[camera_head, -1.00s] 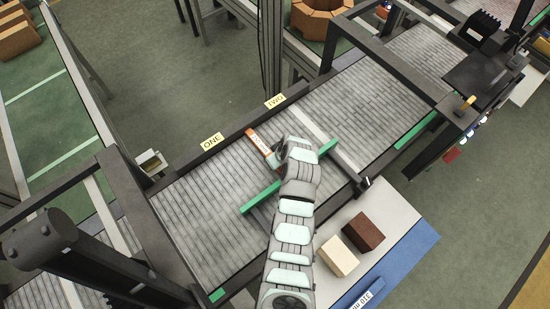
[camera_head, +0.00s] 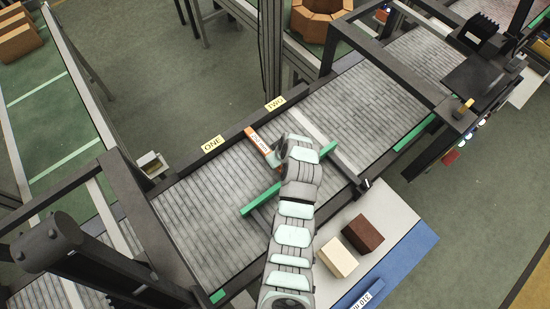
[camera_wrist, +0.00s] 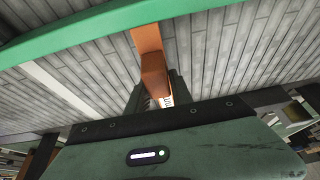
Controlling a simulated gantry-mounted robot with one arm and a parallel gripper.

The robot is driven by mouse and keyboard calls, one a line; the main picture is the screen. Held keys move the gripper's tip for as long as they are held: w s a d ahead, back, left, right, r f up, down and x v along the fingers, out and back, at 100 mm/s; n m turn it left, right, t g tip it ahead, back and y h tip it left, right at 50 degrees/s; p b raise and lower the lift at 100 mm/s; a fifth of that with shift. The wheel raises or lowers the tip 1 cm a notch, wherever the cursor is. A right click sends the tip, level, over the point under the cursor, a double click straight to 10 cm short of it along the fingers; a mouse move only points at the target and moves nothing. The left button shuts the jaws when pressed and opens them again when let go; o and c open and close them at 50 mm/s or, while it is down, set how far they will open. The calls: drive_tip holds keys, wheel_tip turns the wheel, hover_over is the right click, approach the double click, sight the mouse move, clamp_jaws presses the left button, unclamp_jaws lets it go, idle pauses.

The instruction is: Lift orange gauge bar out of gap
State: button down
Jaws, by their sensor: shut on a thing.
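The orange gauge bar (camera_head: 261,144) shows at the arm's end in the head view, on or just above the grey slatted bed (camera_head: 205,215). In the wrist view the bar (camera_wrist: 149,50) runs up from between the jaws toward the slats. My gripper (camera_wrist: 160,92) is shut on the bar. In the head view my arm hides the gripper and part of the bar. I cannot tell whether the bar is still touching the slats. A green bar (camera_head: 262,198) crosses the bed, partly behind my arm; it also shows in the wrist view (camera_wrist: 100,28).
Yellow labels ONE (camera_head: 212,144) and TWO (camera_head: 275,103) sit on the bed's dark far rail. A cream block (camera_head: 338,257) and a dark brown block (camera_head: 363,235) stand on a white and blue board at the near side. Dark frames cross the bed at both ends.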

drive_tip(key=shift+r+p, duration=0.6)
drive_tip(key=shift+r, duration=1.95)
